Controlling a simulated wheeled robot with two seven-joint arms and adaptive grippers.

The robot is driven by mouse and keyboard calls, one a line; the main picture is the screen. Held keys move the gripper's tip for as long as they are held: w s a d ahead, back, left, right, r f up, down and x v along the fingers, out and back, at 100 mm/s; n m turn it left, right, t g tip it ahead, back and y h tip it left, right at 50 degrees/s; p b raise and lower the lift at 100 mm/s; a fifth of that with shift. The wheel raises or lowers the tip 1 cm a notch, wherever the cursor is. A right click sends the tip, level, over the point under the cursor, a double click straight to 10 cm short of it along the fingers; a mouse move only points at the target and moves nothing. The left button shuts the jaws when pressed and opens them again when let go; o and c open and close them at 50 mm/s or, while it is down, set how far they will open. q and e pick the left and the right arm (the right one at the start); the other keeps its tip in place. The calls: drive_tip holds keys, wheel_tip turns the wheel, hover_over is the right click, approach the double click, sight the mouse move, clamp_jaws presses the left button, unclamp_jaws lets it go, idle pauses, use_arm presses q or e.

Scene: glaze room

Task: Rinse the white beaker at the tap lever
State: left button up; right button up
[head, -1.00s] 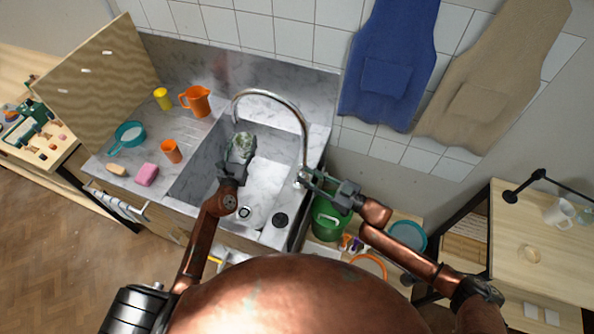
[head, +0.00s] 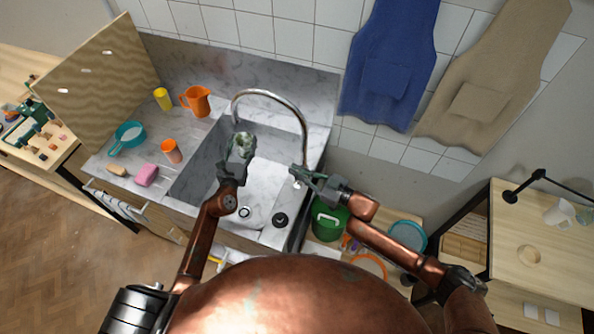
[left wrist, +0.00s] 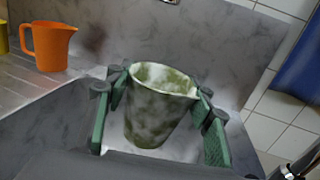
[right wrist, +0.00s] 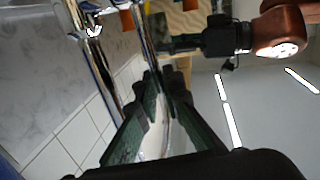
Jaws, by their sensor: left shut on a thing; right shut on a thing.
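The white beaker (head: 243,141), blotched with dark green, is in my left gripper (head: 238,157) over the sink basin (head: 272,190). The left wrist view shows the beaker (left wrist: 158,108) between the two green fingers, its rim and stained inside showing. It is below the arched chrome tap (head: 268,95); I cannot tell whether water runs. My right gripper (head: 300,175) is shut at the tap's base, on the tap lever, which its fingers mostly hide. In the right wrist view its fingers (right wrist: 158,90) close in beside the chrome tap (right wrist: 100,75).
Left of the basin stand an orange jug (head: 196,101), a yellow cup (head: 162,98), an orange cup (head: 171,151), a teal strainer (head: 128,136) and a pink sponge (head: 146,175). A green container (head: 327,222) stands on the right, below the right arm.

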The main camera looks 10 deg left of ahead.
clamp_jaws()
drive_tip(key=shift+a+r+h, duration=0.1)
drive_tip(key=shift+a+h, duration=0.2)
drive_tip(key=shift+w+a+h, duration=0.1)
drive_tip(key=shift+a+h, duration=0.25)
drive_tip(key=shift+h, duration=0.05)
drive_tip(key=o, duration=0.6)
unclamp_jaws()
drive_tip(key=v, duration=1.2)
drive_tip(key=shift+w, duration=0.15)
